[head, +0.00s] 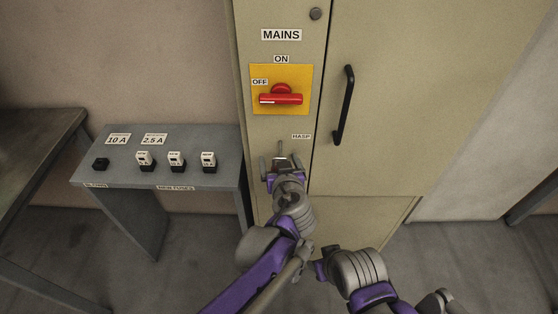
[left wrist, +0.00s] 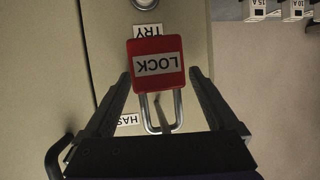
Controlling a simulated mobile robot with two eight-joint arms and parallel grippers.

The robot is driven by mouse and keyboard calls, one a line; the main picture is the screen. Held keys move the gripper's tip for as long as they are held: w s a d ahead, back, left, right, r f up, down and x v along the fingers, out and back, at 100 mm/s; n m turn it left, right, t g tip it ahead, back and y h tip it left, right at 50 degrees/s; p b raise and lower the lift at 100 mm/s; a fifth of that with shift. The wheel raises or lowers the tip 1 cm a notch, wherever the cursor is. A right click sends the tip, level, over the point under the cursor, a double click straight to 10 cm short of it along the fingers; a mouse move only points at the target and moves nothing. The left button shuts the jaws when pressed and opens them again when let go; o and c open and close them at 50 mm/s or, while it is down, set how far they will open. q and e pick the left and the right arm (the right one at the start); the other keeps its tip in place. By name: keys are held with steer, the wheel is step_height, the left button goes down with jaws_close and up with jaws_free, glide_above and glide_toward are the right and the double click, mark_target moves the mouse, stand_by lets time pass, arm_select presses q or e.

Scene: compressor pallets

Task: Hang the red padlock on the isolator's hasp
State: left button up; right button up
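The red padlock (left wrist: 157,55), labelled LOCK, is between the fingers of my left gripper (left wrist: 160,72) in the left wrist view. Small gaps show on both sides of its body, so the fingers look open around it. Its steel shackle (left wrist: 146,112) surrounds a thin grey piece that looks like the hasp (left wrist: 167,115); I cannot tell how far it is seated. In the head view my left gripper (head: 280,163) is at the cabinet front below the HASP label (head: 301,136), mostly hiding the padlock. My right gripper (head: 321,269) is low in front of the cabinet; its fingers cannot be made out.
The red isolator handle (head: 281,98) on its yellow plate (head: 302,76) lies horizontal, above the hasp. A black door handle (head: 343,105) stands out to the right. A grey fuse bench (head: 190,142) with several small fuses is at the left, with a table (head: 32,140) beyond.

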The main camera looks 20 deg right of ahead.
arm_select(q)
steer(key=v, duration=1)
steer(key=shift+s+p, duration=0.35)
steer(key=shift+a+r, duration=0.15)
steer(key=s+a+f+n+g+y+p, duration=0.1)
steer(key=a+f+g+y, duration=0.15)
steer(key=a, duration=0.75)
steer(key=s+a+f+g+y+p, duration=0.1)
steer(key=s+a+f+g, duration=0.15)
steer(key=a, duration=0.85)
steer(key=s+a+f+g+h+p, duration=0.2)
steer(key=s+a+f+g, duration=0.1)
steer(key=s+a, duration=0.6)
steer(key=shift+s+f+n, duration=0.15)
steer(key=shift+f+n, duration=0.15)
steer(key=shift+f, duration=0.05)
steer(key=shift+d+p, duration=0.1)
steer(key=shift+p, duration=0.2)
